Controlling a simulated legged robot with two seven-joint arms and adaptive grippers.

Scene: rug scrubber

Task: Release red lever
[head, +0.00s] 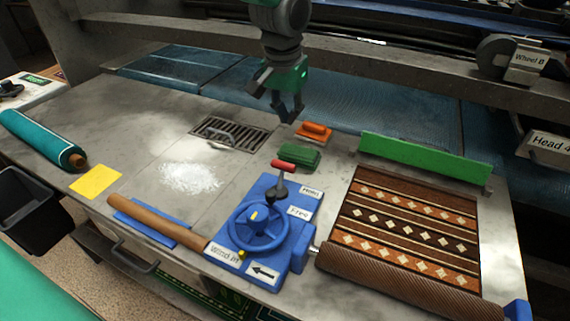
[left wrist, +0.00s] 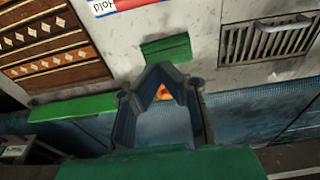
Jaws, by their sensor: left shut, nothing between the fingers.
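The red lever (head: 284,165) stands on the blue control box (head: 262,188), its red handle on top of a dark stem. Beside it are labels that seem to read "Hold" and "Free". My left gripper (head: 289,116) is in the air above and behind the lever, apart from it. It is shut and empty; its fingers (left wrist: 160,72) also show in the left wrist view. There, part of the blue box with the "Hold" label (left wrist: 104,7) shows at the top edge, with a red patch beside it. My right gripper is not in view.
A green block (head: 298,156) and an orange-handled tool (head: 314,131) lie behind the lever. A blue wheel (head: 258,228) is in front of it. A patterned rug (head: 405,222) lies to the right, a drain grate (head: 226,131) to the left, and a green bar (head: 425,158) behind the rug.

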